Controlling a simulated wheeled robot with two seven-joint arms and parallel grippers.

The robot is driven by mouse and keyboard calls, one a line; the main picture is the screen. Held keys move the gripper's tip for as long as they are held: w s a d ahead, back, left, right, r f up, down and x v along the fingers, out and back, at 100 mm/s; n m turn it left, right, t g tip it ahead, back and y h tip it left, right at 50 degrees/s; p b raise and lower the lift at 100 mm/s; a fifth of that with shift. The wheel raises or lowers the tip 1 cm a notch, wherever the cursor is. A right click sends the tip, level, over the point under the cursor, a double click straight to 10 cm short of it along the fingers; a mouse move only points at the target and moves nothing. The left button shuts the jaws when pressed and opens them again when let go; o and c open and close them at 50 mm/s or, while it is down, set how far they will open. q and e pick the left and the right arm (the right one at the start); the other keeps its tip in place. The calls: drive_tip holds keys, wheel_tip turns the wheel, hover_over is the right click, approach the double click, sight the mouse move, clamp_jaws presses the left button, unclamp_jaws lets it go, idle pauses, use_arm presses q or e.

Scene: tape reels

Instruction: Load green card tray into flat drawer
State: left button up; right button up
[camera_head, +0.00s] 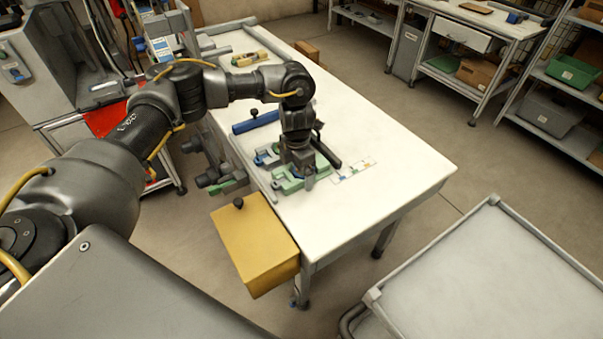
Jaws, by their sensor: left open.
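A green tray (288,186) lies on the white table (375,140) near its front left edge. My left gripper (308,180) is open and points down at the tray's right part; its fingers hide some of the tray, and I cannot tell whether they touch it. A yellow box-like unit (255,240) with a black knob on top juts out at the table's near left corner. A blue bar (256,122) with a black knob lies farther back. I cannot tell which of these, if either, is the flat drawer.
A small blue piece (266,155) sits just behind the green tray. A marked strip (354,171) lies to its right. A tan wooden piece (250,58) is at the far end. A grey cart (490,275) stands at lower right. The table's right side is clear.

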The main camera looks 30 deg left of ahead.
use_arm(q)
drive_tip(key=c, duration=1.2)
drive_tip(key=shift+o, duration=0.2)
drive_tip(key=shift+r, duration=0.15)
drive_tip(key=shift+w+r, duration=0.1)
drive_tip(key=shift+r, duration=0.55)
drive_tip(key=s+d+r, duration=0.6)
drive_tip(key=s+r, duration=0.5)
drive_tip(key=s, duration=0.1)
drive_tip(key=shift+s+r+b, duration=0.25)
drive_tip(key=shift+s+b, duration=0.15)
drive_tip(key=shift+b, duration=0.05)
